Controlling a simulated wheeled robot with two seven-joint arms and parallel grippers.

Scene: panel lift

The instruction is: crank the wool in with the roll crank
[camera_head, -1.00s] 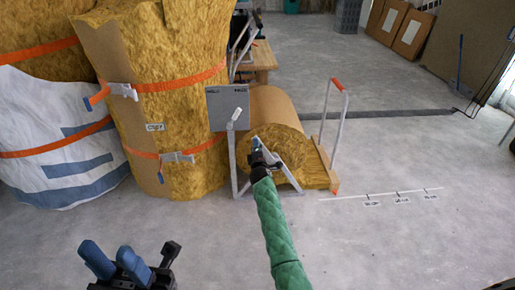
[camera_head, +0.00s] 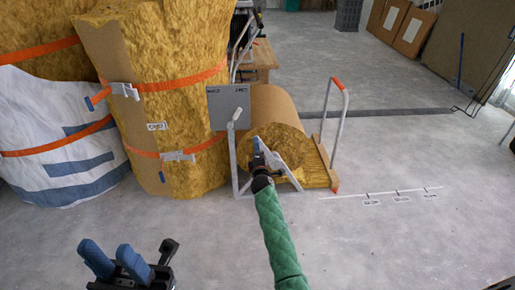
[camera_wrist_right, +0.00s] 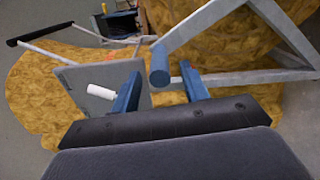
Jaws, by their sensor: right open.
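The wool roll (camera_head: 277,145) lies on its side in a grey metal stand (camera_head: 236,170), its yellow end facing me. A white grip (camera_head: 237,114) on a grey bar shows in front of the grey panel (camera_head: 226,104); it also shows in the right wrist view (camera_wrist_right: 103,91). My right gripper (camera_head: 258,150) is at the near end of the roll. In the right wrist view its blue fingers (camera_wrist_right: 162,92) are apart, and a blue-grey round peg (camera_wrist_right: 160,64) on grey bars appears between them; I cannot tell whether they touch. My left gripper (camera_head: 116,262) is open and empty at lower left.
Tall strapped wool rolls (camera_head: 170,100) stand at the left, beside a white-and-blue wrapped one (camera_head: 60,140). A bar with a red grip (camera_head: 338,83) rises right of the roll. A marked white line (camera_head: 380,194) lies on the floor. The floor in front is clear.

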